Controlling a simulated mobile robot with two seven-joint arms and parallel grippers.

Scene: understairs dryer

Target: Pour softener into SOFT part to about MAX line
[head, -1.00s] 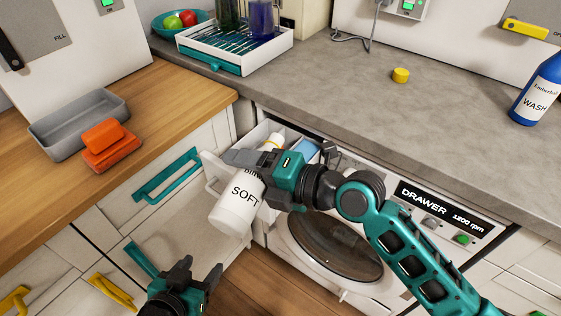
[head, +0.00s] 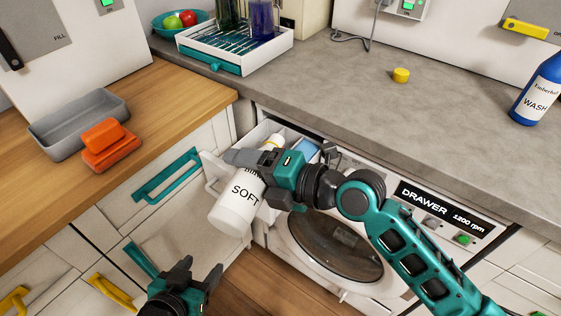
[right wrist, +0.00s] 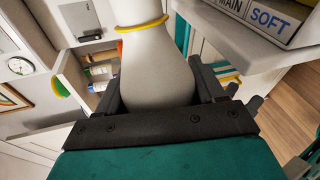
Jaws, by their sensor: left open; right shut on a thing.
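The white SOFT bottle (head: 236,206) is held by my right gripper (head: 252,160) over the open dispenser drawer (head: 262,130). The bottle is tilted, its base low and toward the front left, its neck up toward the drawer. In the right wrist view the bottle (right wrist: 155,75) sits between the fingers, with a yellow ring at its neck. That view also shows the drawer's MAIN and SOFT labels (right wrist: 268,20) at upper right. Liquid level and MAX line are not visible. My left gripper (head: 190,282) is open and empty, low in front of the cabinets.
The drawer belongs to the washer (head: 335,245) under the grey counter (head: 440,110). On the counter are a yellow cap (head: 401,75), a blue WASH bottle (head: 540,92) and a white rack (head: 235,50). Orange sponges (head: 105,143) and a grey tray (head: 70,120) sit on the wooden counter.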

